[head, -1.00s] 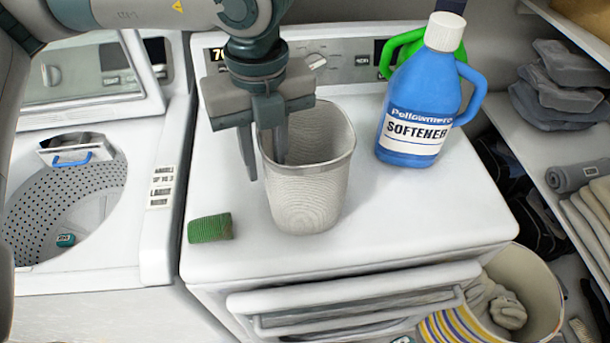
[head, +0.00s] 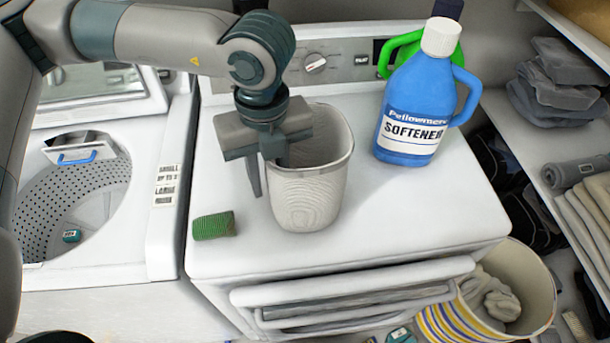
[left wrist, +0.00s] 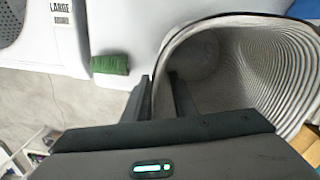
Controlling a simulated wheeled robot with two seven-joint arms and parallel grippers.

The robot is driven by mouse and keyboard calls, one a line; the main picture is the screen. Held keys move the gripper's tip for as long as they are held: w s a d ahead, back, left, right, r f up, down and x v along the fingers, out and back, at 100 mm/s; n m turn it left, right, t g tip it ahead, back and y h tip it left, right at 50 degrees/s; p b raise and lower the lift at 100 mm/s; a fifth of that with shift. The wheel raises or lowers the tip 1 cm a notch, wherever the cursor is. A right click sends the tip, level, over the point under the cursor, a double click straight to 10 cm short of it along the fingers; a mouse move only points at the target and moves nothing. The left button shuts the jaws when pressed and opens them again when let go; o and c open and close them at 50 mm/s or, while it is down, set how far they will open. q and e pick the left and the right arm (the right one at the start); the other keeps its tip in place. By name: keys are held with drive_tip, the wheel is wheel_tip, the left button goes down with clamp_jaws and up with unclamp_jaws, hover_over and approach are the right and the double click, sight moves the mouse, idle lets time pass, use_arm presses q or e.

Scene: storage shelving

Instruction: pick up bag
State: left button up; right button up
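No obvious bag shows. A tapered, pale grey woven container (head: 306,198), open at the top, stands upright on the white dryer; it may be what the task calls the bag. My left gripper (head: 268,178) points down at its left rim, one finger outside the wall and the other inside. In the left wrist view the fingers (left wrist: 159,98) straddle the container wall (left wrist: 255,75) closely. I cannot tell whether they press on it. The inner fingertip is hidden by the wall in the head view. My right gripper is not in view.
A blue softener bottle (head: 416,110) stands right of the container, a green jug (head: 405,48) behind it. A green roll (head: 214,226) lies left on the dryer (head: 400,215). An open washer (head: 160,230) is left; shelves and a striped basket (head: 535,297) are right.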

use_arm(q)
drive_tip(key=shift+c, duration=0.6)
drive_tip(key=c, duration=0.5)
clamp_jaws()
